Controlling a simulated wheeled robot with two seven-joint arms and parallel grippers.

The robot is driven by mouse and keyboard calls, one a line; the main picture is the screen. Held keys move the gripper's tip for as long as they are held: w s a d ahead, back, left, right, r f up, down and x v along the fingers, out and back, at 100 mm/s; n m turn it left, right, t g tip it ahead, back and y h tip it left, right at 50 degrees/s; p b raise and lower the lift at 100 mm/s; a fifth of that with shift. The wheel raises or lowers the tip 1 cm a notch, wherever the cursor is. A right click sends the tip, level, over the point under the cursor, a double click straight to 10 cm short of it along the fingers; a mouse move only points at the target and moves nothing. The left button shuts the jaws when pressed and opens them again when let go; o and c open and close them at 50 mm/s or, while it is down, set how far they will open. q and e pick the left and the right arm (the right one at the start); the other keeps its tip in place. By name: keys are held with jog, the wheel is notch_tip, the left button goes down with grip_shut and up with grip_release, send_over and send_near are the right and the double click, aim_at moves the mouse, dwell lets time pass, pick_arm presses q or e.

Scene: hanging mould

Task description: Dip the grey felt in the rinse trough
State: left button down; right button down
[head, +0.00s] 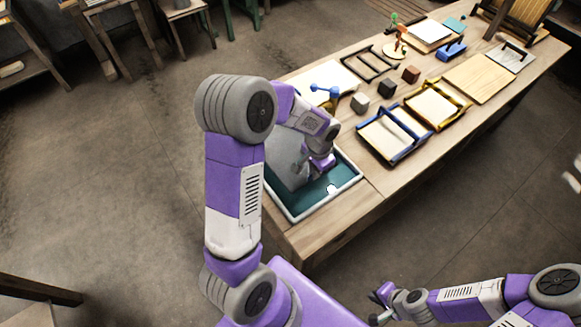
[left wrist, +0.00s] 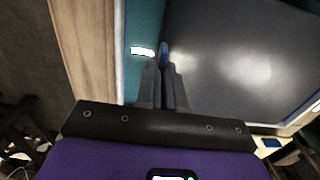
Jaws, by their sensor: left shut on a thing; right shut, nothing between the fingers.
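The rinse trough (head: 284,213) is a teal basin with a pale rim at the near left end of the table. A flat grey sheet (head: 287,155), which looks like the grey felt, lies in or just over it. The sheet looks smooth and shiny in the left wrist view (left wrist: 240,60). My left gripper (head: 322,172) points down over the trough, at the sheet's edge. Its fingers (left wrist: 163,70) are shut on a small blue piece at that edge, mostly hidden by them. I cannot tell how deep the sheet sits. My right gripper (head: 382,297) is shut and empty, away from the table.
A blue-edged frame (head: 392,137) and a yellow-edged frame (head: 437,106) lie right of the trough. Several small cubes, including a brown one (head: 411,74), stand behind them. A wooden board (head: 480,78) lies farther right. Bare tabletop (head: 375,185) shows beside the trough.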

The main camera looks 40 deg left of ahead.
pick_arm(q)
jog(key=shift+r, duration=0.15)
notch_tip(320, 180, up, 4)
jog(key=p, duration=0.3)
dwell(0.6)
